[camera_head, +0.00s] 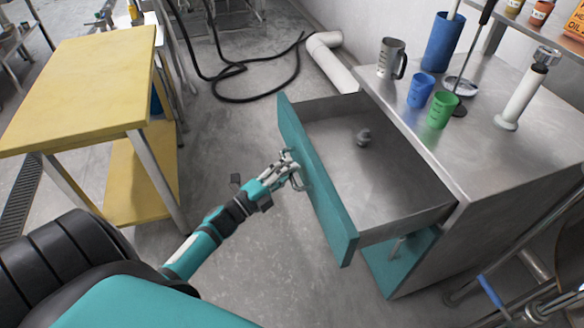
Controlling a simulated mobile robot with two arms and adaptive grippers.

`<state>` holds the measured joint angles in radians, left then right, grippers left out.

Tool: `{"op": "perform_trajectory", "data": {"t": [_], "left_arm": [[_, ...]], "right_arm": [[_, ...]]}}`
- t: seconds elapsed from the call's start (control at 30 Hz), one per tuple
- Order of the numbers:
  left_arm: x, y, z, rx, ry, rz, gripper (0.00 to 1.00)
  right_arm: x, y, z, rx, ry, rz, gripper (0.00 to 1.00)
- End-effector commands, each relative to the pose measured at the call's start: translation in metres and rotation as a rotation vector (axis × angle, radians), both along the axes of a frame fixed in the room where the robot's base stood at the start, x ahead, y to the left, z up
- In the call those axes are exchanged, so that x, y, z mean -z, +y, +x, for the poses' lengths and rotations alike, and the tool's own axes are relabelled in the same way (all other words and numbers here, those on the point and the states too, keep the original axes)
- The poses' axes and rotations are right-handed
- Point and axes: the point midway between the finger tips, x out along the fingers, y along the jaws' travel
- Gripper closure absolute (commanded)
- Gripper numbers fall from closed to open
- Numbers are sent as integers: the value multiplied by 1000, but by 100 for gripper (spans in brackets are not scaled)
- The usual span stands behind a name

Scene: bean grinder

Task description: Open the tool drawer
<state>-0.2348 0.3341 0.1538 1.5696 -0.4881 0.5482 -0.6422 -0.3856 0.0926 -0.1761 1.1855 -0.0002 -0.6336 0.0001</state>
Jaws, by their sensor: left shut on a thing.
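The tool drawer (375,200) stands pulled well out of the grey metal cabinet (495,150), with its teal front (318,190) facing left. The fingers partly hide the handle. My right gripper is not in view.
A mug (391,58), blue cup (421,90), green cup (442,108) and white-handled tool (526,92) stand on the cabinet top. A yellow table (85,80) is at left. A white pipe (332,62) and black hose (240,98) lie behind. The floor left of the drawer is clear.

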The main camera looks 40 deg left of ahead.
Motion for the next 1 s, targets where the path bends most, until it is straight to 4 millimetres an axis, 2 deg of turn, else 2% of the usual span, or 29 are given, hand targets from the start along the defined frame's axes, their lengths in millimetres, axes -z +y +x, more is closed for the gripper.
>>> {"op": "perform_trajectory", "data": {"t": [0.17, 0.2, 0.43, 0.77, 0.87, 1.0], "left_arm": [[4, -1, -1, 2, 8, -4, 100], [4, -1, -1, 2, 8, -4, 92], [2, -1, 0, 1, 5, -2, 64], [3, 1, -5, 0, 4, -1, 64], [6, 4, -17, 0, 7, -1, 64], [11, 11, -45, 0, 7, 0, 64]], "right_arm": [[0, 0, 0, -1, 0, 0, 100], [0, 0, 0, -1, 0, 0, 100], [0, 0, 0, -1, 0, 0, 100], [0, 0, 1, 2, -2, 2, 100], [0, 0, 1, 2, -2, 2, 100], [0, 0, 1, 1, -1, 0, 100]]}}
